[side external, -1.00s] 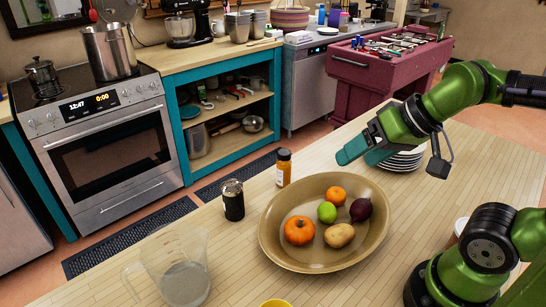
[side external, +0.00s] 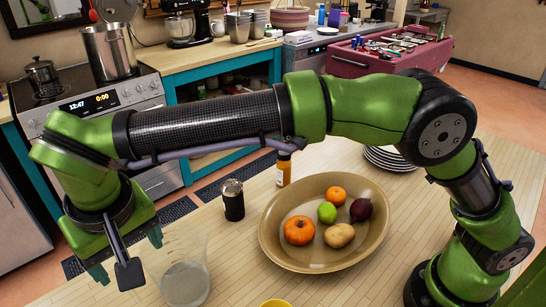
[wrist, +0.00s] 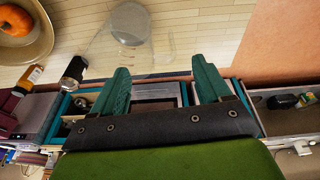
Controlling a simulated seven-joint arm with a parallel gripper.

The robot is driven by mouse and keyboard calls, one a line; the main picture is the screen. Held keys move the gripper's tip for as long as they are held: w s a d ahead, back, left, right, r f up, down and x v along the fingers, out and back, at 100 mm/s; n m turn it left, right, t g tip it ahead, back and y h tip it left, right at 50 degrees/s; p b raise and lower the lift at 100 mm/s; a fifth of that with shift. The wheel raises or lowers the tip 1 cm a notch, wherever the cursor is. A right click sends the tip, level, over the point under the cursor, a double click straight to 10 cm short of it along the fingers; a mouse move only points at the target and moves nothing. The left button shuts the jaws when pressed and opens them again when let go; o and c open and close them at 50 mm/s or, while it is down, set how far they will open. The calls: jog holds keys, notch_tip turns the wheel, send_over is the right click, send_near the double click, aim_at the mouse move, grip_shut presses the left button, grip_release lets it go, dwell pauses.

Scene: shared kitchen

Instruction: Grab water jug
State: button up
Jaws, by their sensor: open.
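The water jug (side external: 186,283) is a clear, see-through pitcher standing upright near the counter's front-left edge in the side view. It also shows faintly in the wrist view (wrist: 130,38), upper middle, beyond the fingertips. My gripper (side external: 128,258) points down just left of the jug, and one finger overlaps the jug's upper left in the picture. In the wrist view my gripper (wrist: 161,72) has its two teal fingers wide apart with nothing between them. I cannot tell whether a finger touches the jug. The jug's handle is mostly hidden behind my gripper in the side view.
A brown bowl (side external: 270,248) of fruit and vegetables stands right of the jug. A dark-bodied shaker (side external: 234,203) and an orange bottle (side external: 283,170) stand behind the jug. A yellow item (side external: 275,303) is at the bottom edge. Bare wooden counter (side external: 232,262) lies between jug and bowl.

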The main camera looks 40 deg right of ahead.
jog(key=w+f+m, duration=0.1)
jog(key=w+f, duration=0.1)
jog(key=f, duration=0.4)
jog(key=w+f+m, duration=0.2)
jog(key=w+f, duration=0.1)
jog(key=f, duration=0.4)
jog(key=shift+w+a+t+h, duration=0.25)
jog(key=shift+w+t+h, duration=0.05)
jog(key=c, duration=1.4)
